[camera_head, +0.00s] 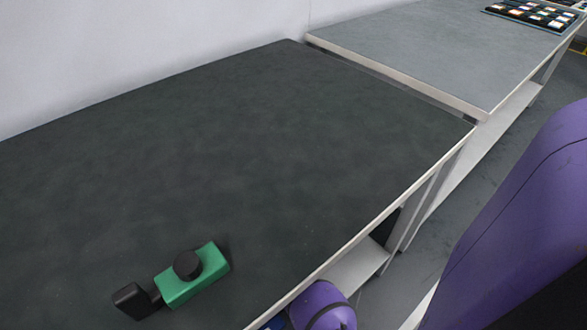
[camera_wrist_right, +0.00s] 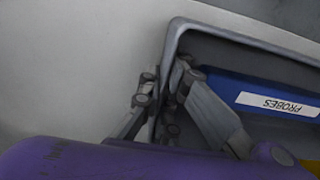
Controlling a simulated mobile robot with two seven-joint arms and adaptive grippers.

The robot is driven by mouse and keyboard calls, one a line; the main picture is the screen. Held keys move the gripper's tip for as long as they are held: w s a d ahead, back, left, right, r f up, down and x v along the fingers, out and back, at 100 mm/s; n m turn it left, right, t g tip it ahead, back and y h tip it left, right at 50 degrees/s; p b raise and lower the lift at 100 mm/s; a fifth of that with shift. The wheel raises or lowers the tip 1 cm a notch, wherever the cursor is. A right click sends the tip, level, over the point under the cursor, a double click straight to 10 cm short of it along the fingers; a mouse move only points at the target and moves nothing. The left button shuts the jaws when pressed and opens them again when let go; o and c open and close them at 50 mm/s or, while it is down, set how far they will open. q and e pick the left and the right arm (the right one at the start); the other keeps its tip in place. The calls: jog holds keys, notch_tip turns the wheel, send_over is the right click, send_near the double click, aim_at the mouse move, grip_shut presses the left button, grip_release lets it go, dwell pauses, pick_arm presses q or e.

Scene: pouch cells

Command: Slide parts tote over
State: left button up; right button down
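In the right wrist view, a grey tote (camera_wrist_right: 240,38) with a thick rounded rim holds a blue bin (camera_wrist_right: 225,86). The bin has a white label reading "PROBES", seen upside down. My right gripper (camera_wrist_right: 166,85) has its fingers on either side of the tote's left wall, close against it, and looks shut on that wall. Much of the tote is out of frame or behind the fingers and my purple wrist. The tote cannot be made out in the head view. My left gripper is not in view.
In the head view, a dark-topped table (camera_head: 250,150) is mostly clear. A green device with a black knob (camera_head: 195,275) lies near its front edge. A grey table (camera_head: 420,55) stands beyond a narrow gap, with a tray of small items (camera_head: 535,14) farther off.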

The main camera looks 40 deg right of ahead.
jog(key=c, duration=1.9)
grip_release()
jog(key=shift+o, duration=0.2)
notch_tip(320, 180, up, 12)
